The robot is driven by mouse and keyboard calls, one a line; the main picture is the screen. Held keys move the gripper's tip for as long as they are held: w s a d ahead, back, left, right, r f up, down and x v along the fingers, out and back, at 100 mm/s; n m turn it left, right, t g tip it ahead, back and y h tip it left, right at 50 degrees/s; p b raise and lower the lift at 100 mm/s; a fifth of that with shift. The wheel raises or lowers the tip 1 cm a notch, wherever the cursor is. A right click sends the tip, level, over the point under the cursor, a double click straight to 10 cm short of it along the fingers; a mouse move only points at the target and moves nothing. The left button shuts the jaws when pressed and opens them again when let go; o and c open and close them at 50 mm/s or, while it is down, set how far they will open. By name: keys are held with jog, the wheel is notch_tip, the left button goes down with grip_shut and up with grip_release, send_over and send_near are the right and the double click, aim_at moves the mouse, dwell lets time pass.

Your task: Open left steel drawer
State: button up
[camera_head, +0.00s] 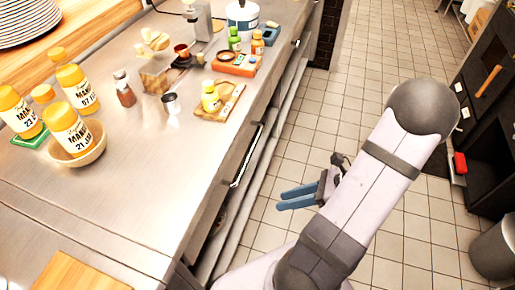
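The steel counter (150,190) runs along the left, with steel drawer fronts below its edge. The nearer drawer front (226,176) carries a long bar handle (246,156) and looks flush with the counter, so shut. A second drawer front (288,67) lies farther back along the same edge. I cannot tell for certain which one is the left drawer. My gripper (280,200) is over the floor, right of the nearer handle and apart from it. Its two blue fingers point left toward the counter, spread with a gap and nothing between them.
Mango bottles (68,129), a bowl (82,155), a small cutting board (220,103), an orange tray (236,64) and a white pot (242,15) stand on the counter. An open lower shelf (212,245) runs under the drawers.

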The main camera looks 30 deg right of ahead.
jog(key=w+r+m+t+y, duration=0.1)
jog(key=w+r+m+t, duration=0.1)
jog(key=r+m, duration=0.3)
jog(key=w+d+r+m+t, duration=0.1)
jog(key=w+r+m+t, duration=0.2)
jog(key=m, duration=0.7)
notch_tip(320, 180, up, 2)
jog(key=shift+w+d+r+m+t+y, duration=0.1)
jog(key=shift+w+d+m+t+y, duration=0.2)
jog(key=shift+w, duration=0.8)
jog(key=shift+a, duration=0.15)
jog(key=x, duration=0.7)
jog(key=shift+b, duration=0.4)
jog(key=shift+w+a, duration=0.1)
grip_shut()
